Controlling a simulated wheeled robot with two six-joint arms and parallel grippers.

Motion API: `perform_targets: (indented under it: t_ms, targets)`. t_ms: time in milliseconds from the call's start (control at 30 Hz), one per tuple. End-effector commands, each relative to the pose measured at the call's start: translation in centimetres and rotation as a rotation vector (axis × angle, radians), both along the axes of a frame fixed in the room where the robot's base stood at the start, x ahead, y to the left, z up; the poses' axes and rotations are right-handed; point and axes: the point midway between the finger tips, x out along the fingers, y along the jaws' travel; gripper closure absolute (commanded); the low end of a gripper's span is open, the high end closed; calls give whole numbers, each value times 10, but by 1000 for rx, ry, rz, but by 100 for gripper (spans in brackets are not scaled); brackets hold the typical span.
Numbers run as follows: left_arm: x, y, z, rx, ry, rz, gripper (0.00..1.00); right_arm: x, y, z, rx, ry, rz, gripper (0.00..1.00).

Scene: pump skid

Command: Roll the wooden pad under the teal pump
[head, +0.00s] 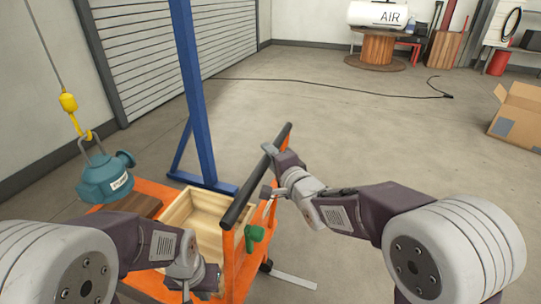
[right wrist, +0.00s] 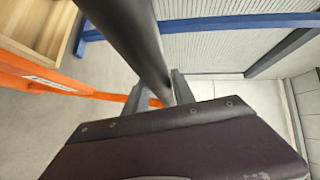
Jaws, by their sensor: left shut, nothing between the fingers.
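The teal pump (head: 105,180) hangs from a yellow hook at the left of the head view. The dark brown wooden pad (head: 137,204) lies on the orange cart (head: 162,188), to the right of and lower than the pump in the picture. The cart has a black handle bar (head: 242,199), seen close in the right wrist view (right wrist: 133,40). My right gripper (head: 268,169) is at this bar, its fingers apart on either side of it; firm contact is unclear. My left gripper (head: 195,283) is shut and empty near the cart's near end. My left arm hides part of the cart.
An open wooden box (head: 205,208) sits on the cart beside the pad. A blue post (head: 187,90) with a foot stands just behind the cart. A black cable (head: 330,82) crosses the floor beyond. A cardboard box (head: 518,112) stands far right. The mid-floor is mostly clear.

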Motion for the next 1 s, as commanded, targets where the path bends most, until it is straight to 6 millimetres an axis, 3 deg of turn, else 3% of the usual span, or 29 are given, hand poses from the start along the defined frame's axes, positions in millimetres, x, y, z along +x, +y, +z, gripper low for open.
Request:
perform_targets:
  t_ms: [367,800,1000]
  targets:
    - [0,0,0,0,0,0,100,-1,-1,2,2,-3,-2,53]
    - [0,0,11,0,0,0,100,-67,-34,13,2,-3,-2,53]
    - [0,0,12,0,0,0,100,-80,-40,14,2,-2,-1,53]
